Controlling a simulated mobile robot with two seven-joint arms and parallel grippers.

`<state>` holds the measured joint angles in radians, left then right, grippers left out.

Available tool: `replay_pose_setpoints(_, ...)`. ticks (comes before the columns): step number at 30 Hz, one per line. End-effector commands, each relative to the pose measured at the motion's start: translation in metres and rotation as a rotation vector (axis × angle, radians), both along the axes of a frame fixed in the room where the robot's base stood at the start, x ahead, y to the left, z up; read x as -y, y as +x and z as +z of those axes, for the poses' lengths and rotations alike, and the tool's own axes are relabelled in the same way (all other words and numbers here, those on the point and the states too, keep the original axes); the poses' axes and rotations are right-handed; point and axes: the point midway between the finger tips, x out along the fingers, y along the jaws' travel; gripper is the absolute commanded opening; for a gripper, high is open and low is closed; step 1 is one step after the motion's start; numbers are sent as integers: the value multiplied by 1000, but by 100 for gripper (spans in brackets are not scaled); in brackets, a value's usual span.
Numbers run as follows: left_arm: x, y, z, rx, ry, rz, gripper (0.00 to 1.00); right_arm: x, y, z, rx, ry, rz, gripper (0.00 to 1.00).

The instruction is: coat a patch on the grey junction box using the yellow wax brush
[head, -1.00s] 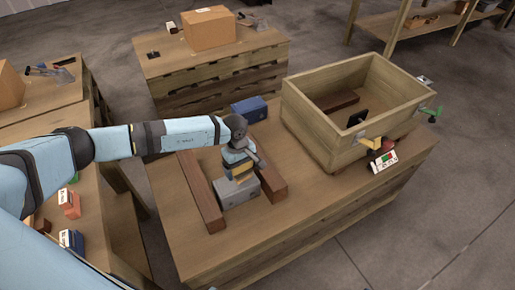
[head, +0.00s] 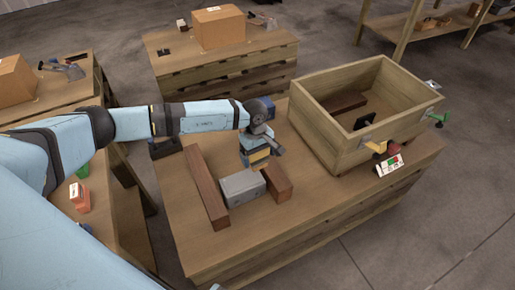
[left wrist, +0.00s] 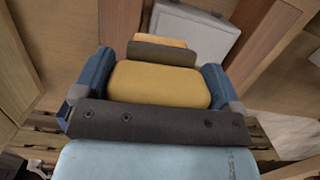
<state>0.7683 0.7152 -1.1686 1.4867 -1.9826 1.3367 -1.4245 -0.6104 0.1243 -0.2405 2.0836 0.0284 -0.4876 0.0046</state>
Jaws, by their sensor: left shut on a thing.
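The grey junction box (head: 242,188) lies on the wooden table between two dark brown blocks. It also shows at the top of the left wrist view (left wrist: 195,30), partly hidden by the brush. My left gripper (head: 256,158) is shut on the yellow wax brush (left wrist: 158,84), whose yellow body sits between both fingers. The brush has a dark band and an orange-yellow far end (left wrist: 160,43). In the head view gripper and brush are just behind the box, towards the table's back; I cannot tell whether they touch anything. No coated patch can be made out. My right gripper is out of view.
A long brown block (head: 206,188) lies left of the box and a shorter-looking one (head: 277,182) right of it. A large open wooden crate (head: 310,135) stands at the right. The front tabletop is clear.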

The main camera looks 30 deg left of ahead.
Motion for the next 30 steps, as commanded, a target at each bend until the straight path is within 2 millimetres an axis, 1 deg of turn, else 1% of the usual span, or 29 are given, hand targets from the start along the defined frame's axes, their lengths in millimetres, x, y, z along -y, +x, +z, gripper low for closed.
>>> replay_pose_setpoints(1, 0, 1, 7, 1, 0, 1, 71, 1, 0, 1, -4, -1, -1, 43)
replay_pose_setpoints(3, -1, 3, 13, 2, 0, 4, 71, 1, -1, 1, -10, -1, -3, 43)
replay_pose_setpoints(8, -1, 4, 21, 1, -1, 8, 71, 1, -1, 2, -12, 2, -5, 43)
replay_pose_setpoints(19, -1, 5, 21, 1, 0, 9, 71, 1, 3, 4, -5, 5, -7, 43)
replay_pose_setpoints(30, -1, 4, 21, 1, 0, 8, 71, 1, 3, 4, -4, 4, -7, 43)
